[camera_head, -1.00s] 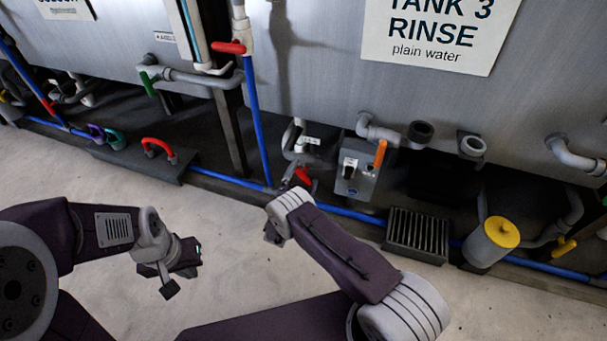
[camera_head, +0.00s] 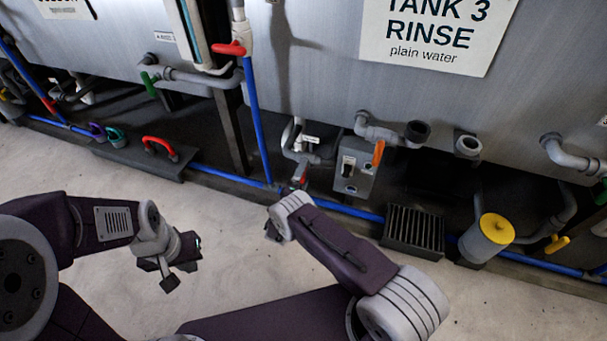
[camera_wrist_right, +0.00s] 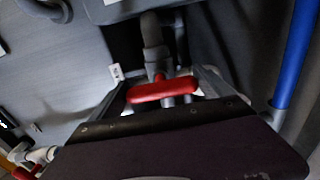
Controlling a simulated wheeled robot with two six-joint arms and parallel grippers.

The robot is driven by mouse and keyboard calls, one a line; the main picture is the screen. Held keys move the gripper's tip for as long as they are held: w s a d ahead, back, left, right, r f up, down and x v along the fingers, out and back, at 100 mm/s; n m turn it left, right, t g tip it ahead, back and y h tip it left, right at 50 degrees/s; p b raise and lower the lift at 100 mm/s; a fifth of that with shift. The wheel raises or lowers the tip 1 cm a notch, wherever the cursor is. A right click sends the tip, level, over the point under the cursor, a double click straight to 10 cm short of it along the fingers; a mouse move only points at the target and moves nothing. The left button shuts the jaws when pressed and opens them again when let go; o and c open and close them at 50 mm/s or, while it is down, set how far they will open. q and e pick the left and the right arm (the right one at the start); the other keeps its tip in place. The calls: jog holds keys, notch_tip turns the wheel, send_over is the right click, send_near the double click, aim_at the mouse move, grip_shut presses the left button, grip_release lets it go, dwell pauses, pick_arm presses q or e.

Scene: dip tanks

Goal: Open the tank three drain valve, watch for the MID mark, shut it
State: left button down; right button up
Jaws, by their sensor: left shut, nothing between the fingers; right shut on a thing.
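The tank three sign (camera_head: 437,35) is on the large grey tank wall. Below it, a grey drain pipe (camera_head: 296,138) with a small white tag comes down to a valve with a red handle (camera_head: 303,172). In the right wrist view the red handle (camera_wrist_right: 165,91) lies crosswise between the fingers of my right gripper (camera_wrist_right: 166,95), which is shut on it. In the head view that gripper (camera_head: 298,182) is mostly hidden behind its own wrist. My left gripper (camera_head: 178,272) is shut and empty above the floor at left. No MID mark is readable.
A floor grate (camera_head: 413,231) and a yellow-topped canister (camera_head: 497,228) are farther right. A blue pipe (camera_head: 257,120) rises on the left. The floor in front is clear.

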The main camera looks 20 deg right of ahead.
jog(key=shift+f, duration=0.1)
dwell(0.4)
jog(key=o, duration=1.1)
jog(key=shift+a, duration=0.1)
jog(key=p+v, duration=0.4)
jog(key=v, duration=0.5)
